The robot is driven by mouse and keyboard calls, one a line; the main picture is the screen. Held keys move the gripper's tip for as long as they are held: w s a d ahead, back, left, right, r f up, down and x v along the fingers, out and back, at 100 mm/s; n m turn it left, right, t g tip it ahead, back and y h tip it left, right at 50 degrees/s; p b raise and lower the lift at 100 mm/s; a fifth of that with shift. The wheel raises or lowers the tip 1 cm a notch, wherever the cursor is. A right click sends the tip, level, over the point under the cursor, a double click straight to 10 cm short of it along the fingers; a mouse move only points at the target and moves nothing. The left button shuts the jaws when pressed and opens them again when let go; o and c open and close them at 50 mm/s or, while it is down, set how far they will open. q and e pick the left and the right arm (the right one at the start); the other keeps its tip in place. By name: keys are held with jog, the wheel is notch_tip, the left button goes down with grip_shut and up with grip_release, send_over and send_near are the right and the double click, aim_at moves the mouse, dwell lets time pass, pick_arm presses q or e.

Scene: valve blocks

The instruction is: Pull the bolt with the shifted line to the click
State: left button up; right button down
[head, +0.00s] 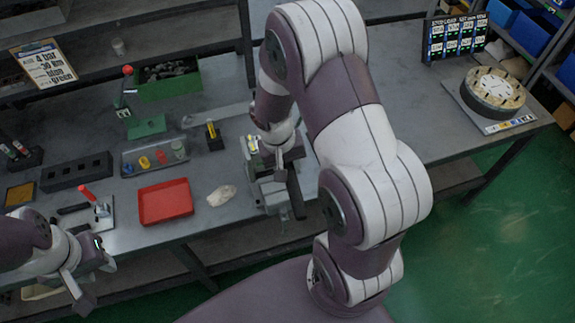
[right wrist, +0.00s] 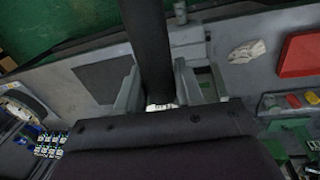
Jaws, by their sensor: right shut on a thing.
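My right gripper (head: 280,158) is at the grey metal fixture (head: 274,194) near the table's front edge, and my arm partly covers it. In the right wrist view, a thick dark round bar (right wrist: 150,45) runs between the two grey fingers of the right gripper (right wrist: 156,92), which is shut on it. I cannot make out a line mark on the bar, nor tell which bolt it is. My left gripper (head: 88,277) is off the table's front edge at the lower left, its fingers spread and empty.
A red tray (head: 165,202) and a pale crumpled cloth (head: 221,195) lie left of the fixture. A red-handled lever (head: 88,196), a black block (head: 76,172) and a green bin (head: 168,82) stand further left. A round dial (head: 494,90) is at the far right.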

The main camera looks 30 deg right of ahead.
notch_tip(320, 180, up, 6)
jog(key=p, duration=0.5)
jog(key=shift+r, duration=0.2)
jog(key=shift+f, duration=0.2)
